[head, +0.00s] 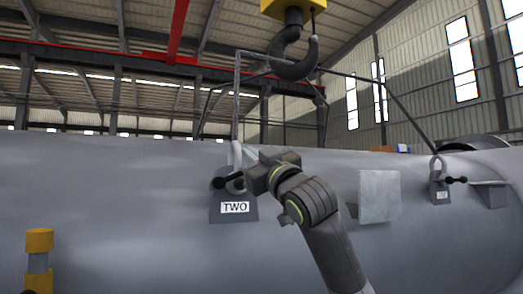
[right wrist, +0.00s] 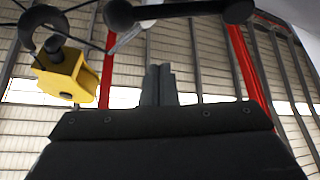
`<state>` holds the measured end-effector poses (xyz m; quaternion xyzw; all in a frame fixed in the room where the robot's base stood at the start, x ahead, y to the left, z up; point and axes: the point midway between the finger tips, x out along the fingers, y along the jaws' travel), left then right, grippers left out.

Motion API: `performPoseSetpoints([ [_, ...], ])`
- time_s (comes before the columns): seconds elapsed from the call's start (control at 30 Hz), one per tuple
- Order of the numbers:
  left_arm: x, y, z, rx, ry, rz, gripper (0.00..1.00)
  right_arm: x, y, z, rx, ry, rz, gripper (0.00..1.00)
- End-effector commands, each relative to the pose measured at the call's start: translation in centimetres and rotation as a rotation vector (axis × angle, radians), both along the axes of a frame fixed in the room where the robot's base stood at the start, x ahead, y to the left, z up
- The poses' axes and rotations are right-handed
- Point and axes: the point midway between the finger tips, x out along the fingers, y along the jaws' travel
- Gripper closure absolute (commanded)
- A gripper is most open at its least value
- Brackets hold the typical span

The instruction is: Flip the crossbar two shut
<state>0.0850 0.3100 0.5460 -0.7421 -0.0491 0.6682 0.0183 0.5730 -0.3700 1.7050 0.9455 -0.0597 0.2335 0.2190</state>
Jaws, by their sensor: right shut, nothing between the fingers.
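The lug plate labelled TWO (head: 234,208) stands on the grey shell, left of centre in the head view. A shackle (head: 237,153) rises from it, and a black crossbar with a ball end (head: 222,182) sticks out to the left. My right gripper (head: 254,180) is in front of the plate's right side and hides part of the crossbar. In the right wrist view its fingers (right wrist: 157,85) are shut and empty. A black bar with ball ends (right wrist: 180,10) lies across the top of that view, beyond the fingertips; contact cannot be told. My left gripper is out of view.
A crane hook (head: 293,60) hangs above, with sling lines running down to the shackles. A second lug (head: 439,192) with its own black crossbar (head: 455,180) is at the right. A pale plate (head: 380,196) juts from the shell between them. A yellow-capped post (head: 38,240) stands at lower left.

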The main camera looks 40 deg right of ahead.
Motion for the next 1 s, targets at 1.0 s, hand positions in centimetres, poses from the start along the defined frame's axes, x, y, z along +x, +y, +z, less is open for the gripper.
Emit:
performPoseSetpoints([
  [1.0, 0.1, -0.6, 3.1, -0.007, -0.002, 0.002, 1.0, 2.9, -1.7, -2.3, 0.0, -0.001, 0.0, 1.0],
])
